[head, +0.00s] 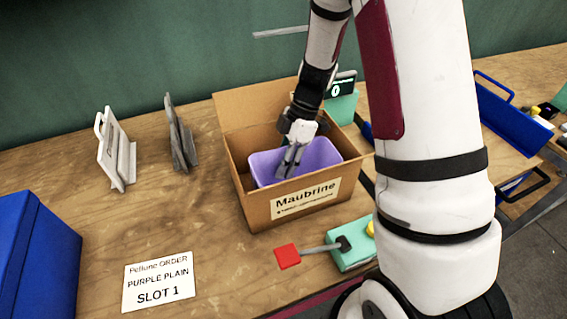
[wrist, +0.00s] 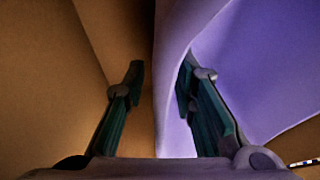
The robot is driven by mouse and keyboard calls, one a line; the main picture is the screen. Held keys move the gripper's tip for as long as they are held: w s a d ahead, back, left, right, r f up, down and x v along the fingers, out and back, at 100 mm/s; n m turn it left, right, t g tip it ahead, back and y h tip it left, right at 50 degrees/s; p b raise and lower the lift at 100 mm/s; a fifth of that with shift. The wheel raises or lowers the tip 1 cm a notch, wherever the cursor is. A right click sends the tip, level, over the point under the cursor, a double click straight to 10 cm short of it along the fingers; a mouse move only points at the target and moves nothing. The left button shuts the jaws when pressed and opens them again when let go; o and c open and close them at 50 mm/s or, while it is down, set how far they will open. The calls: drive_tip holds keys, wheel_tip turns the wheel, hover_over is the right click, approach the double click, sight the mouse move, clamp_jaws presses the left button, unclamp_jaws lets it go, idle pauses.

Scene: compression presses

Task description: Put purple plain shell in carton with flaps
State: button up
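The purple plain shell (head: 325,155), an open-topped tub, sits inside the open cardboard carton with flaps (head: 252,208), which has a "Maubrine" label on its front. In the wrist view the shell (wrist: 245,60) fills the right side, and the brown carton wall (wrist: 40,70) shows at left. My gripper (head: 288,172) reaches down into the carton at the shell. In the wrist view its fingers (wrist: 160,75) are spread on either side of the shell's wall, with a gap between the left finger and the wall. The shell's underside is hidden.
A teal box with a red-tipped lever (head: 287,256) stands in front of the carton. A small display (head: 341,86) is behind it. White and grey upright stands (head: 117,150) are at left, a blue bin (head: 35,255) at far left, and an order card (head: 158,281) lies in front.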

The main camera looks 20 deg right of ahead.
drive_tip(key=v, duration=1.1)
drive_tip(key=s+a+r+m+t+h, duration=0.1)
drive_tip(key=s+r+m, duration=0.3)
drive_tip(key=s, duration=0.1)
drive_tip(key=s+a+r+m+t+h, duration=0.1)
drive_tip(key=s+a+r+m, duration=0.1)
drive_tip(key=s+r+m, duration=0.2)
drive_tip(key=s+a+r+m+t+h, duration=0.1)
drive_tip(key=s+r+m, duration=0.2)
drive_tip(key=s+r, duration=0.3)
drive_tip(key=shift+s+a+m, duration=0.15)
drive_tip(key=shift+s+m, duration=0.25)
drive_tip(key=shift+s, duration=0.5)
drive_tip(key=s+m+t+h, duration=0.1)
drive_tip(key=s+m+t, duration=0.1)
drive_tip(key=s+m, duration=0.4)
drive_tip(key=shift+s+f+h, duration=0.2)
drive_tip(key=shift+s+h, duration=0.1)
drive_tip(key=shift+s, duration=0.5)
drive_tip(key=shift+r, duration=0.1)
